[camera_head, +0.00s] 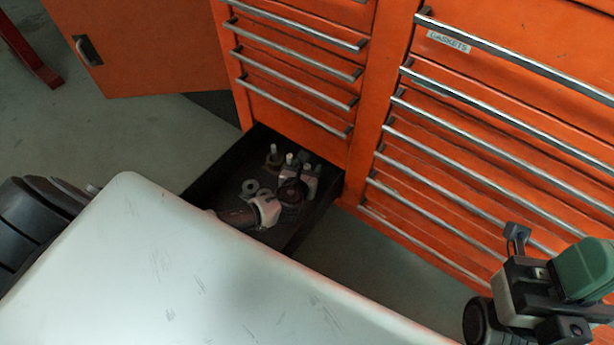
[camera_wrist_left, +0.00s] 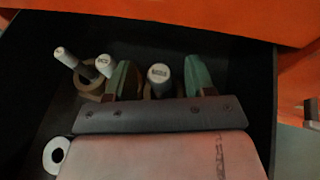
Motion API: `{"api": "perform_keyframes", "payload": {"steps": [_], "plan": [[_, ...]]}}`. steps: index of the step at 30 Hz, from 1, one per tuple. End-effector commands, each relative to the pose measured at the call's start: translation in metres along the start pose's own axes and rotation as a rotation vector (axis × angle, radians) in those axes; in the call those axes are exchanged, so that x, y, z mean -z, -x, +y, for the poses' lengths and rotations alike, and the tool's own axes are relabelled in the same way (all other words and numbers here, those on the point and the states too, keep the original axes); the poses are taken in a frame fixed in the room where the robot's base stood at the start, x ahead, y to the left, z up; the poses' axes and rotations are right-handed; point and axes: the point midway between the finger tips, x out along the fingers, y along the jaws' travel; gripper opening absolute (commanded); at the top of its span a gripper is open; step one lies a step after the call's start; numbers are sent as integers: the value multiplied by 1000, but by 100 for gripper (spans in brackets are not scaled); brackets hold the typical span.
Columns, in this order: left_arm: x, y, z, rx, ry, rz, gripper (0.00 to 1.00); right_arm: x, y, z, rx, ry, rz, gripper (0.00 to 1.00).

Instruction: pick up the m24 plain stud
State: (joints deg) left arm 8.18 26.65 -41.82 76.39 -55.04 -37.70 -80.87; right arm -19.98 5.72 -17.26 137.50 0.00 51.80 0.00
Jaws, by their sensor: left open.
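Three upright studs with pale, labelled tops stand in the open drawer in the left wrist view. The thickest stud (camera_wrist_left: 159,77) stands between the green fingers of my left gripper (camera_wrist_left: 160,78), which is open around it; I cannot tell whether either finger touches it. A thinner stud (camera_wrist_left: 104,65) and a leaning slim stud (camera_wrist_left: 66,57) stand to the left, outside the fingers. The labels are too small to read surely, so the m24 marking is not certain. In the head view my left gripper (camera_head: 297,178) reaches down into the drawer. My right gripper (camera_head: 550,285) is at the lower right, its jaws unclear.
The dark drawer (camera_head: 215,178) is low in the orange cabinet (camera_head: 365,100); its walls surround my left gripper. A pale washer (camera_wrist_left: 56,154) lies in the drawer, lower left in the wrist view. Closed drawers with metal handles rise above and to the right.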

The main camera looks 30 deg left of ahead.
Motion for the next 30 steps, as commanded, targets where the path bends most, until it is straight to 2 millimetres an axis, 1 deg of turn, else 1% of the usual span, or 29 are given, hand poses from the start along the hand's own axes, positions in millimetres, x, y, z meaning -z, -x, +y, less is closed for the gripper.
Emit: {"api": "perform_keyframes", "payload": {"steps": [1, 4, 7, 13, 14, 21, 24, 30], "plan": [[2, -11, 0, -1, 0, -3, 54, -2, 10, 0, 0, 0, -2, 0], [2, -22, 0, -1, 0, -1, 54, -3, 15, 0, 0, 1, -3, 0], [0, -26, 0, 0, 1, -1, 54, -4, 16, 0, 0, 1, -4, 0], [0, -26, 0, 0, 1, 0, 54, -3, 14, 0, 0, 1, -5, 0], [0, -26, 0, 0, 1, 0, 51, -3, 14, 0, 0, 1, -5, 0], [0, -26, 0, 0, 0, 0, 14, -4, 14, 0, 0, 1, -5, 0], [0, -26, 0, 0, 0, 0, 0, -4, 14, 0, 0, 1, -5, 0], [-1, -26, 0, 0, 0, -1, 0, -4, 14, 0, 0, 1, -5, 0]]}}
